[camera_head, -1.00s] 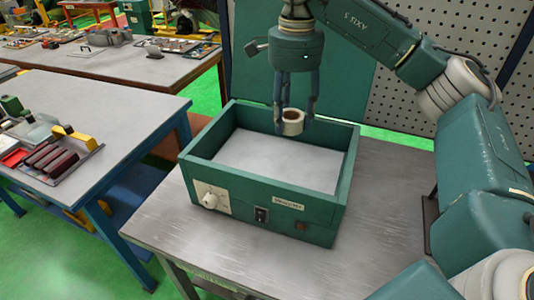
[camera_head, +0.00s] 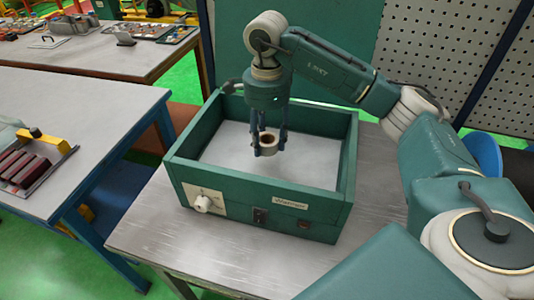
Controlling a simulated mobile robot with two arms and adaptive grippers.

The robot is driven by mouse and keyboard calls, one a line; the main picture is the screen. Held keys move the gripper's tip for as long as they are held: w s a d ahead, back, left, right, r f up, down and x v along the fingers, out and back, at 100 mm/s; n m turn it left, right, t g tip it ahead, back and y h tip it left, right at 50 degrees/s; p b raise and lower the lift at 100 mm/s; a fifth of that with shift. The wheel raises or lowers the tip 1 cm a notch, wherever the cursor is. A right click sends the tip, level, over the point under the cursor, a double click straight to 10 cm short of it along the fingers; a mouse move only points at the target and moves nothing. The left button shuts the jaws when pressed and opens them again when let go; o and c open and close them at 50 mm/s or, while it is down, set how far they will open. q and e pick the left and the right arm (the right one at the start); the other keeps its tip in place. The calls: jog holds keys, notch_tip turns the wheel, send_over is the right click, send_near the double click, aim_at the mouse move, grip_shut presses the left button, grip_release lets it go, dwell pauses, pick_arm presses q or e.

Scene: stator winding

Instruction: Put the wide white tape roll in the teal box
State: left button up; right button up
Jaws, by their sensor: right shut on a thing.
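The teal box (camera_head: 235,195) stands open on a grey metal table, with a white knob, a switch and a label on its front. Its inner floor is pale and looks empty. My right gripper (camera_head: 269,150) points down within the box's outline in the picture. It is shut on the white tape roll (camera_head: 268,150), which has a brown core and is held upright at the fingertips. I cannot tell exactly how high the roll is above the box floor. My left gripper is not in view.
The grey metal table (camera_head: 150,240) has bare room around the box. Another table (camera_head: 80,110) at the left bears a tray of dark red blocks (camera_head: 30,165). A perforated panel (camera_head: 450,50) stands behind at the right.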

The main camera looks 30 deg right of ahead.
aim_at(268, 164)
jog(key=shift+s+f, duration=0.2)
jog(key=shift+f, duration=0.45)
notch_tip(268, 164, down, 3)
jog(key=shift+f+p, duration=0.2)
jog(key=shift+p, duration=0.35)
jog(key=shift+w+f, duration=0.1)
jog(key=shift+f, duration=0.4)
jog(key=o, duration=1.2)
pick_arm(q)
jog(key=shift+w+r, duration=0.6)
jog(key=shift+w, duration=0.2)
